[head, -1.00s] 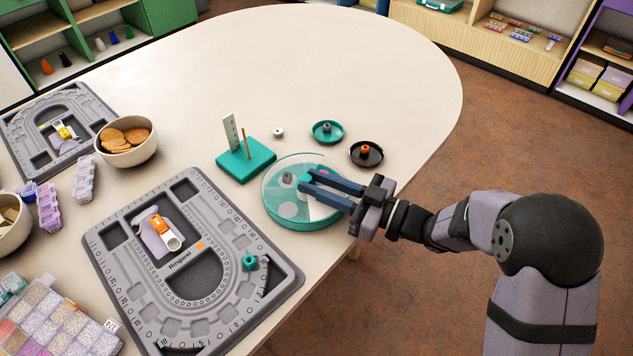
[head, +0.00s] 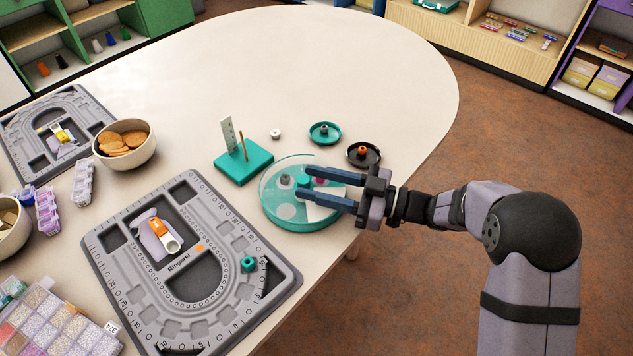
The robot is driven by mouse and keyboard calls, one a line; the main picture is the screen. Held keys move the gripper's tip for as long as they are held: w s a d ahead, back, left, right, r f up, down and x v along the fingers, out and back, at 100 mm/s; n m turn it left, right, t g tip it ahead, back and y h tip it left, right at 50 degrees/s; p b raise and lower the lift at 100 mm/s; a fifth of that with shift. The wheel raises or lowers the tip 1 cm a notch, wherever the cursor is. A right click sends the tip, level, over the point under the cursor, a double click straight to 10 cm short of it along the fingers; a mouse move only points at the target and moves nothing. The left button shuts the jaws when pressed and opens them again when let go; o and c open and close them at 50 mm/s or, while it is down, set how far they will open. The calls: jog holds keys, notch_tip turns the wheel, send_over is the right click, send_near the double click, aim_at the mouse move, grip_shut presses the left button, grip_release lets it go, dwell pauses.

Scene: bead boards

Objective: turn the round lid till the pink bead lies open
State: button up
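A round teal box (head: 272,213) with a clear lid (head: 270,178) stands near the table's right edge. A teal knob (head: 303,181) shows at the lid's middle. A small pink bead (head: 320,181) shows between my gripper's fingers, right of the knob; I cannot tell whether the lid covers it. A grey bead (head: 285,181) lies left of the knob. A pale wedge shows at the box's lower right, partly behind a finger. My gripper (head: 304,181) reaches in from the right, its fingers apart on both sides of the knob; I see no clear contact.
A teal block (head: 243,163) with upright pieces stands left behind the box. A teal dish (head: 325,133), a black dish (head: 363,154) and a white bead (head: 276,134) lie behind it. A grey bead board (head: 120,285) lies close on the left. The far table is clear.

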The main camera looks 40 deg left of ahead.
jog(key=shift+v, duration=3.65)
jog(key=shift+s, duration=0.1)
